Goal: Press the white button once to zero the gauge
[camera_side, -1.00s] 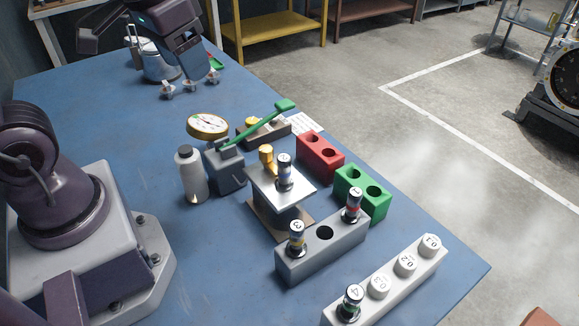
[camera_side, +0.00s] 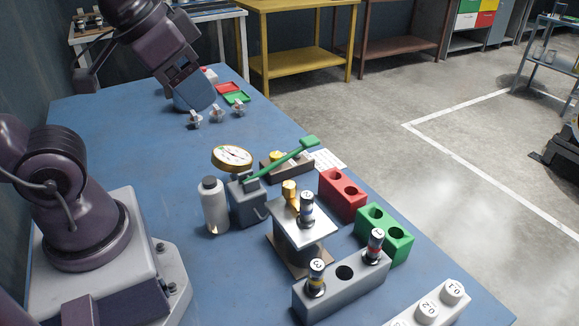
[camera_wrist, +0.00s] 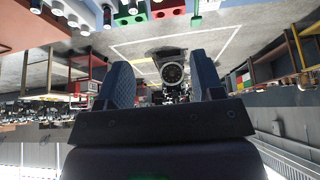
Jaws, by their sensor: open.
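The round gauge (camera_side: 233,157) has a white face and gold rim and stands on a grey pump-like block (camera_side: 247,200) with a green lever (camera_side: 285,163). I cannot make out the white button with certainty; a small white and red item (camera_side: 209,74) is partly hidden behind my gripper. My gripper (camera_side: 193,97) is at the back left of the blue table, well away from the gauge. In the wrist view its two blue fingers stand apart, with nothing between them (camera_wrist: 164,78).
Several small metal fittings (camera_side: 217,114) lie in front of my gripper, near red and green trays (camera_side: 232,93). A white bottle (camera_side: 213,206) stands beside the gauge. Red (camera_side: 343,193), green (camera_side: 385,233) and grey (camera_side: 341,287) holder blocks line the right edge. The left middle of the table is clear.

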